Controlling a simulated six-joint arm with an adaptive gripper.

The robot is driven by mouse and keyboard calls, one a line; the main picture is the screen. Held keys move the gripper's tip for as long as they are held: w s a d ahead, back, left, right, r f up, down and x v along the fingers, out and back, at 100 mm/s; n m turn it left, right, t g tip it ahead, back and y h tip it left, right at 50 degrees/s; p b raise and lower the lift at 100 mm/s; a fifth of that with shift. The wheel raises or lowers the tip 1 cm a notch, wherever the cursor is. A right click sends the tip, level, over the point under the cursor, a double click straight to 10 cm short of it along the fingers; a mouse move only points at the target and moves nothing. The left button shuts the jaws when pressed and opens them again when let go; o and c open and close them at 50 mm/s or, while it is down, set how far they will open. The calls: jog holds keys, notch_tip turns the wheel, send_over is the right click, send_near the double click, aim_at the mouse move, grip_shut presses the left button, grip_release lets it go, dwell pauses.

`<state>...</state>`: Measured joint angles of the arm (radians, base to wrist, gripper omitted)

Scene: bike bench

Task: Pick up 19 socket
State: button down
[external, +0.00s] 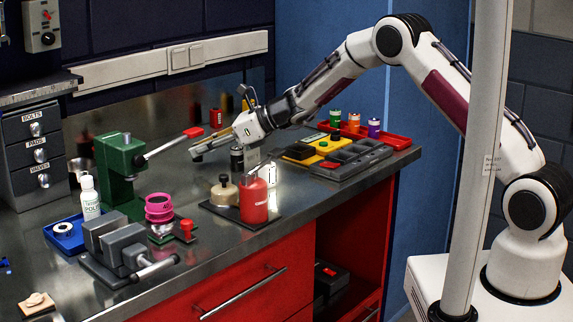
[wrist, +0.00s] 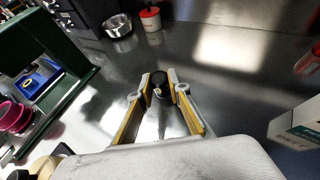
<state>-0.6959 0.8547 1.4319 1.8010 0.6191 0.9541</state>
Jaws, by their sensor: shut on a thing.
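In the wrist view, a small dark round piece with a yellowish mark, which looks like the 19 socket (wrist: 158,84), sits between the tips of my gripper (wrist: 159,80). The fingers have yellow inner faces and are shut on it. Its marking is too small to read. In the external view my gripper (external: 197,150) points left above the middle of the bench, to the right of the green press. The socket cannot be made out clearly there.
The green press (external: 119,165) with its red-tipped lever is close by on the left. A grey tray (external: 352,160) lies to the right.

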notch_tip(320, 180, up, 8)
dwell(0.5)
dwell(0.5)
